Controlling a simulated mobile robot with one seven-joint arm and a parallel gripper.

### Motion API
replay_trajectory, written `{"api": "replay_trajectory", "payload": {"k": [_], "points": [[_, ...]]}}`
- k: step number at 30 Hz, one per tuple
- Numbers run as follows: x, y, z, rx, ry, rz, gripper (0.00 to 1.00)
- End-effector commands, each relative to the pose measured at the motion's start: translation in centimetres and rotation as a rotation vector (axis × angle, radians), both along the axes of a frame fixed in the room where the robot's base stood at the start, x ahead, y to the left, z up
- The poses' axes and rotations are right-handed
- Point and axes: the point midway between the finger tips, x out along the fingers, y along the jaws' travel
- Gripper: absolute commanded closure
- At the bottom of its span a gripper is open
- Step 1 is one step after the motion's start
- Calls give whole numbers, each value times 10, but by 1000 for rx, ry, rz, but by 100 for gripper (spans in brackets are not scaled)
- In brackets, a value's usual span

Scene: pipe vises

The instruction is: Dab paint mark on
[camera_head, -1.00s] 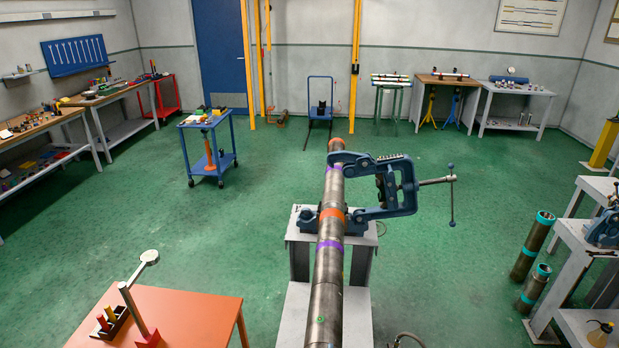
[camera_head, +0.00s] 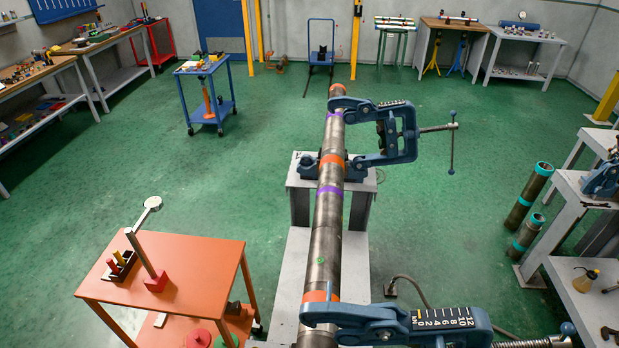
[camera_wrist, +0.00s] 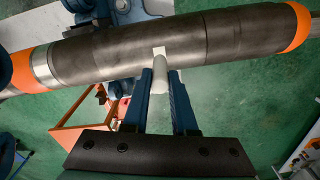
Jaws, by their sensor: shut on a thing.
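A long steel pipe (camera_head: 325,235) runs lengthwise through the blue pipe vises, with orange and purple bands around it. A small green spot (camera_head: 320,261) shows on its upper face in the head view. In the wrist view the pipe (camera_wrist: 150,48) crosses the upper part, with orange bands near both ends. My gripper (camera_wrist: 166,78) is shut on a pale, stick-like marker (camera_wrist: 162,62). Its whitish tip overlaps the pipe's lower edge in the picture; I cannot tell whether it touches. My gripper does not show in the head view.
A far vise (camera_head: 398,133) and a near vise (camera_head: 400,322) sit along the pipe. An orange table (camera_head: 200,265) with a red-based post stands at left. A blue cart (camera_head: 207,95) stands behind. Upright pipes (camera_head: 528,200) stand at right. Green floor is open between.

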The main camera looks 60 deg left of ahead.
Motion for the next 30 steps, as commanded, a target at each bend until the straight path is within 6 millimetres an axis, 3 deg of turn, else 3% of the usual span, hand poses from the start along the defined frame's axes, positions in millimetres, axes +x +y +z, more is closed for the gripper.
{"api": "replay_trajectory", "payload": {"k": [18,30], "points": [[1,0,50,1,-2,-1,100],[0,0,56,0,0,0,100]]}}
